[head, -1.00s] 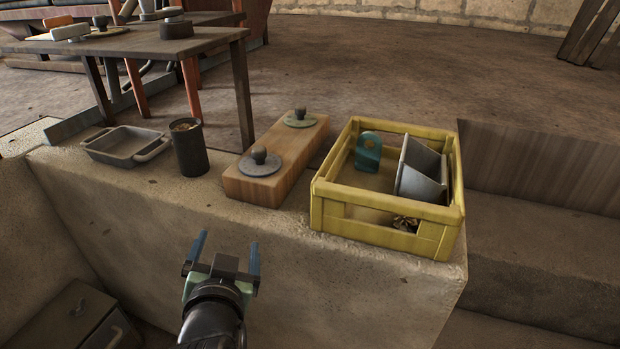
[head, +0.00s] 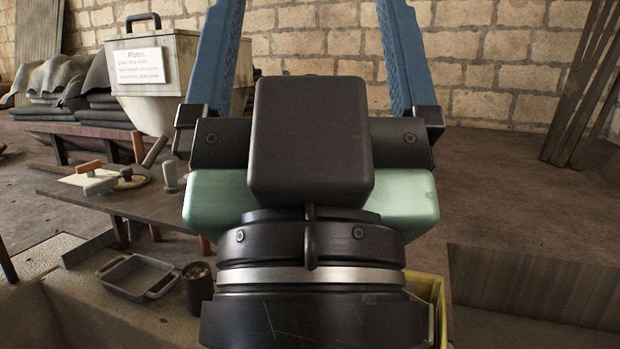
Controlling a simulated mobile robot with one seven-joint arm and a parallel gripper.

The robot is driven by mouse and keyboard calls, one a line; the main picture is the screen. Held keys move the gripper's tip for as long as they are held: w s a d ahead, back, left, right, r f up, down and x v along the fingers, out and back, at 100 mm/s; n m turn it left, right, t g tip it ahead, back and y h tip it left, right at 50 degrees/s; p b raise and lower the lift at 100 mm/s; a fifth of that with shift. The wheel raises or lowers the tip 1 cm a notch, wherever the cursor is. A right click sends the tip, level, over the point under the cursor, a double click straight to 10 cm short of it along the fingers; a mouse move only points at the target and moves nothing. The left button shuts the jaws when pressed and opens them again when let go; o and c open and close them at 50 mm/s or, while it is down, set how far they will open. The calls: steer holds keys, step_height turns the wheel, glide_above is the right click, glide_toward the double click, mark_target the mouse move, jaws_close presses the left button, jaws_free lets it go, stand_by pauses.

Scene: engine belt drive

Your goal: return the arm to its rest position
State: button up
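My gripper (head: 311,12) fills the middle of the head view, raised close to the camera and pointing up. Its two blue fingers stand wide apart, and nothing shows between them except the brick wall behind. The fingertips run out at the top edge of the picture. My wrist and gripper body hide the middle of the ledge. No contact between the gripper and any object shows.
A yellow crate (head: 437,296) shows only as a sliver right of my wrist. A grey tray (head: 136,277) and a dark cup (head: 198,288) stand on the ledge at left. Behind are a low table (head: 120,203) and a bin labelled "Plates" (head: 165,95).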

step_height(320, 180, up, 27)
steer(key=p, duration=2.5)
steer(key=shift+r, duration=0.2)
